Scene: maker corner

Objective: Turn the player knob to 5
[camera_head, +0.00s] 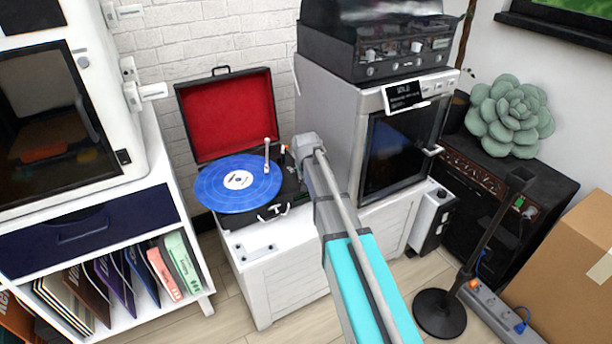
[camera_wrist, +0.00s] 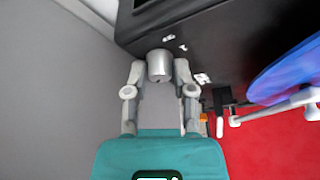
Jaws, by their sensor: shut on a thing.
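The record player (camera_head: 262,214) is an open black case with a red-lined lid (camera_head: 226,118) and a blue record (camera_head: 215,190). In the wrist view, the knob (camera_wrist: 159,63) is a short silver-grey cylinder on the black deck. My gripper (camera_wrist: 160,72) has its two grey fingers closed on either side of the knob. Small white marks (camera_wrist: 202,79) lie on the deck beside it, too blurred to read. In the head view my gripper (camera_head: 306,147) reaches the deck's right end and hides the knob. No pointer on the knob can be made out.
The tonearm (camera_head: 267,152) stands close to my gripper and also shows in the wrist view (camera_wrist: 275,112). A grey-white machine (camera_head: 335,105) stands right of the player, close beside my arm. A white shelf unit (camera_head: 150,215) is at left and a black stand (camera_head: 440,312) at right.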

